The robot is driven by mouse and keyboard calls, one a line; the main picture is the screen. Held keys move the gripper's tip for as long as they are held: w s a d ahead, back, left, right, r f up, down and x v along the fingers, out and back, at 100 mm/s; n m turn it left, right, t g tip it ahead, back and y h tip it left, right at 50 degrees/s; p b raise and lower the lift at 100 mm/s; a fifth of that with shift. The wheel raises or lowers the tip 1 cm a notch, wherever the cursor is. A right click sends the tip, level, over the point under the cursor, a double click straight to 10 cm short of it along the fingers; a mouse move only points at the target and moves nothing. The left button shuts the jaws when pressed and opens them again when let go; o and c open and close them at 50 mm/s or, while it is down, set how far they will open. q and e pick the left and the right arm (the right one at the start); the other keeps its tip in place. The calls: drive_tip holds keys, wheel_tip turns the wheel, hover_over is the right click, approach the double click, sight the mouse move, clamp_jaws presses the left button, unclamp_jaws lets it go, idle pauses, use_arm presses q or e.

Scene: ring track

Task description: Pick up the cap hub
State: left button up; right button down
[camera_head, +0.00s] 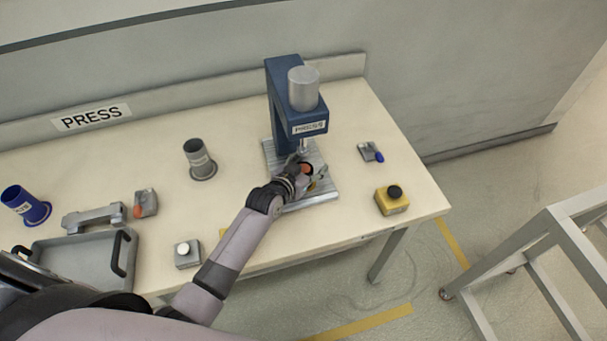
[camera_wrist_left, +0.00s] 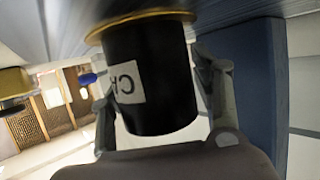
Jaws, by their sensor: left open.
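The cap hub (camera_wrist_left: 155,80) is a black cylinder with a gold flange and a white label, of which "CA" can be read. It shows large in the left wrist view, its flange against the grey press base plate. My left gripper (camera_wrist_left: 163,95) is open, with one finger on each side of the cylinder. Whether the fingers touch it is unclear. In the head view my left gripper (camera_head: 311,177) is low over the base plate (camera_head: 318,197), under the press head, and hides most of the hub. My right gripper is not seen.
The blue press (camera_head: 284,105) stands directly behind and above my gripper. A yellow button box (camera_head: 391,201) and a small blue-tipped item (camera_head: 371,152) lie to the right. A grey hub (camera_head: 198,158), a blue hub (camera_head: 27,207) and a grey tray (camera_head: 75,262) are to the left.

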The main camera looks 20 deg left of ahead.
use_arm(q)
drive_tip(key=shift+c, duration=0.3)
clamp_jaws()
idle(0.4)
drive_tip(key=shift+r, duration=0.1)
